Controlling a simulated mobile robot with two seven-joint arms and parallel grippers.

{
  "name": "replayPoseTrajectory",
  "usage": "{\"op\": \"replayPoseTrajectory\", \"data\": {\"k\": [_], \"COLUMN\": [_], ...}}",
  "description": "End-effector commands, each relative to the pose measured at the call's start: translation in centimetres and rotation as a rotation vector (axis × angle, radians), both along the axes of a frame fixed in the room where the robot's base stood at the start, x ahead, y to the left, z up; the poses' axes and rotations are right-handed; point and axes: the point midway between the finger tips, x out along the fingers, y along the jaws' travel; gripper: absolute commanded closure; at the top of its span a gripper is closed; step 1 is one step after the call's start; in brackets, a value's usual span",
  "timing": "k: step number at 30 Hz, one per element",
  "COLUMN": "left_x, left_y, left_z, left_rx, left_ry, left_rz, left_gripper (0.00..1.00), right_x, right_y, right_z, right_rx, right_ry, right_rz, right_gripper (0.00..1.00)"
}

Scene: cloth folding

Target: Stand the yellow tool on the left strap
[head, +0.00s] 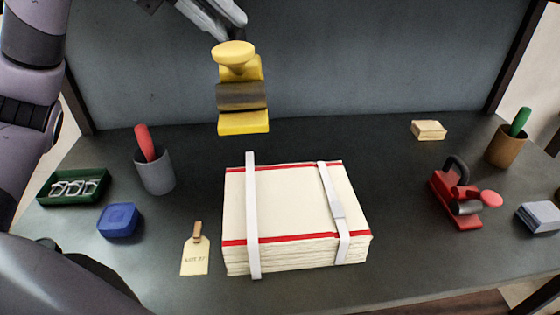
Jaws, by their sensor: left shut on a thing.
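The yellow tool (240,122) hangs in the air above the far left of the cloth stack, its round knob at the top and a dark band across its middle. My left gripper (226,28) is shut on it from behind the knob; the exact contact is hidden. The left strap (251,215) is a white band running over the stack (293,205) from back to front near its left side. The tool is apart from the strap, above and behind it. My right gripper is not in view.
A red tool (462,195) stands to the right. A tag (195,256), blue box (120,219), grey cup (155,172) and green tray (74,201) lie left. A grey panel (330,75) stands behind.

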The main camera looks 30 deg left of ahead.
Motion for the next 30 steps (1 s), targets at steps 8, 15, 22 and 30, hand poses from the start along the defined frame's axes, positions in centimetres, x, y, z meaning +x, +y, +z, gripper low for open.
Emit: {"op": "replayPoseTrajectory", "data": {"k": [8, 15, 22, 30], "left_x": [0.0, 0.0, 0.0, 0.0], "left_y": [0.0, 0.0, 0.0, 0.0], "left_z": [-4.3, -8.6, -12.5, -15.4], "left_rx": [0.001, 0.001, 0.000, -0.001], "left_ry": [0.003, 0.001, 0.001, -0.002], "left_rz": [0.003, 0.003, 0.003, 0.004], "left_gripper": [1.00, 1.00, 1.00, 1.00], "right_x": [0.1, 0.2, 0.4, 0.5], "right_y": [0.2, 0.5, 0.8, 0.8], "right_z": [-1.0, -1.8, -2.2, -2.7], "right_rx": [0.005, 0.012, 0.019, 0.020], "right_ry": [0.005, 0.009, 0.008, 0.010], "right_rz": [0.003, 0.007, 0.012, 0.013], "right_gripper": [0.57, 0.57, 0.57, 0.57]}}
